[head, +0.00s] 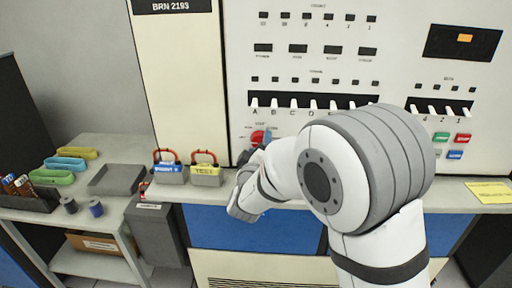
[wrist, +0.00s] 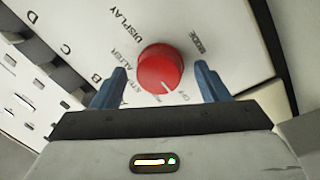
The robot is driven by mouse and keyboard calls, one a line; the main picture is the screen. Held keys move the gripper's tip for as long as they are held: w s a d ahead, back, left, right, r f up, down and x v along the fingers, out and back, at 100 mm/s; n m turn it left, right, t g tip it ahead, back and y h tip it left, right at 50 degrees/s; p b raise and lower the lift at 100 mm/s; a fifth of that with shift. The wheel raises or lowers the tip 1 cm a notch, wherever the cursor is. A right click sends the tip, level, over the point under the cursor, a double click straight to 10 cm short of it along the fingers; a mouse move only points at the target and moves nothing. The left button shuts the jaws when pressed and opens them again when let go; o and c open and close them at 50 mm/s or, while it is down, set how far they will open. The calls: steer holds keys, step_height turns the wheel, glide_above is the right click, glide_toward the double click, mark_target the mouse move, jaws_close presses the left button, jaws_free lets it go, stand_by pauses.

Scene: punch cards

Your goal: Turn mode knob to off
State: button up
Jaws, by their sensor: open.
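The red round mode knob (wrist: 160,68) sits on the white panel between my two blue fingertips in the wrist view. A white pointer line on it points down and slightly right in that picture, roughly toward the small OFF label (wrist: 182,97); exact alignment is unclear. My gripper (wrist: 161,72) is open, with one finger on each side of the knob and visible gaps, so it is not closed on it. In the head view the knob (head: 257,137) shows at the panel's lower left, partly hidden by my gripper (head: 262,143).
A row of white lettered toggle switches (head: 312,101) is above the knob, close to my gripper. A grey tray (head: 116,180) lies on the side table. Coloured buttons (head: 461,138) are far right.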

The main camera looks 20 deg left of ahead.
steer(key=s+d+b, duration=0.1)
steer(key=s, duration=0.6)
steer(key=shift+s+d+f+b, duration=0.15)
steer(key=shift+s+f+b, duration=0.15)
steer(key=shift+s+b, duration=0.05)
steer(key=d+f+m+g+y, duration=0.1)
steer(key=d+m+g, duration=0.55)
steer(key=d, duration=0.85)
steer(key=s+d+f+m+g+h, duration=0.2)
steer(key=s+d+m+g, duration=0.1)
steer(key=s+d, duration=0.6)
steer(key=s+d+f+m+g+h, duration=0.1)
steer(key=s+d+m+g+h, duration=0.1)
steer(key=s+d+g, duration=0.4)
steer(key=s+d+m, duration=0.1)
steer(key=s+d, duration=0.3)
steer(key=s, duration=0.1)
steer(key=shift+f+m, duration=0.35)
